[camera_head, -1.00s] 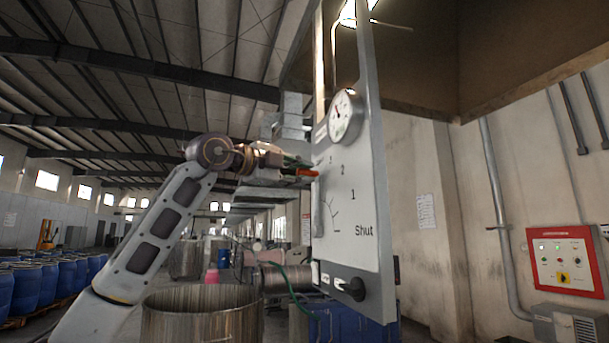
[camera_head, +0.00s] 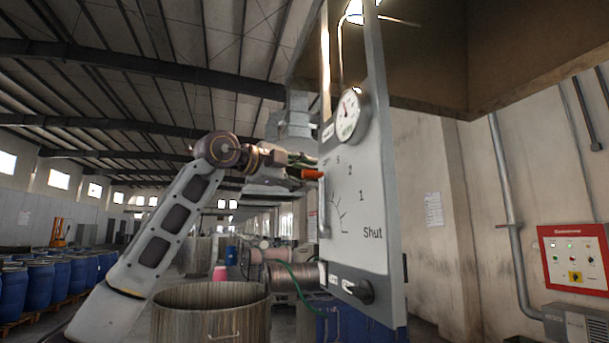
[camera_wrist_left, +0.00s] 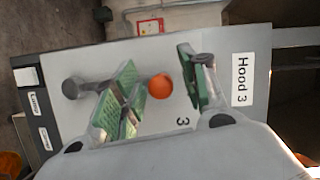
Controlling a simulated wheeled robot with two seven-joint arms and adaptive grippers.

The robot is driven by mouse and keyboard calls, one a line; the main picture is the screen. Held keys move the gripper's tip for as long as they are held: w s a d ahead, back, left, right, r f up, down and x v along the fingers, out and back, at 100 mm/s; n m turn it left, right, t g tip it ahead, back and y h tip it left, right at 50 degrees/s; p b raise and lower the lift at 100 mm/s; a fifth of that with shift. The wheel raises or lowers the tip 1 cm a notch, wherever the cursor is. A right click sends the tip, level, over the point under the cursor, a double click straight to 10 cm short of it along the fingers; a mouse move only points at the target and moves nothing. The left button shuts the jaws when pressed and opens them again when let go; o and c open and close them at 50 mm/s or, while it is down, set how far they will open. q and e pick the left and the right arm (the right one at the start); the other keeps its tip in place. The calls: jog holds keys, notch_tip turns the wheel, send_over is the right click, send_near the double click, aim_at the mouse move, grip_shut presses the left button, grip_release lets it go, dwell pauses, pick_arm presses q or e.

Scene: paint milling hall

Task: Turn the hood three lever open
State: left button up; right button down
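The hood three panel is a pale upright board (camera_head: 375,200) with a scale marked Shut, 1, 2 and 3. In the left wrist view its label reads Hood 3 (camera_wrist_left: 241,80). The lever's orange tip (camera_head: 312,174) stands near the 3 mark, at the panel's left side. My left gripper (camera_head: 300,167) is at this tip, coming from the left. In the left wrist view the orange tip (camera_wrist_left: 160,87) lies between the green-padded fingers of my left gripper (camera_wrist_left: 160,90), which are apart with gaps beside it. The lever's arm is partly hidden. My right gripper is out of view.
A round gauge (camera_head: 347,116) is above the scale, and a dark knob (camera_head: 358,291) is below it. A large metal drum (camera_head: 212,315) stands below my left arm. A red control box (camera_head: 574,258) hangs on the right wall. Blue barrels (camera_head: 55,275) stand far left.

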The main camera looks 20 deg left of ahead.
pick_arm(q)
jog(key=shift+s, duration=0.15)
jog(key=v, duration=1.1)
jog(key=shift+s+a, duration=0.2)
jog(key=shift+s, duration=0.1)
jog(key=shift+m, duration=0.3)
dwell(0.4)
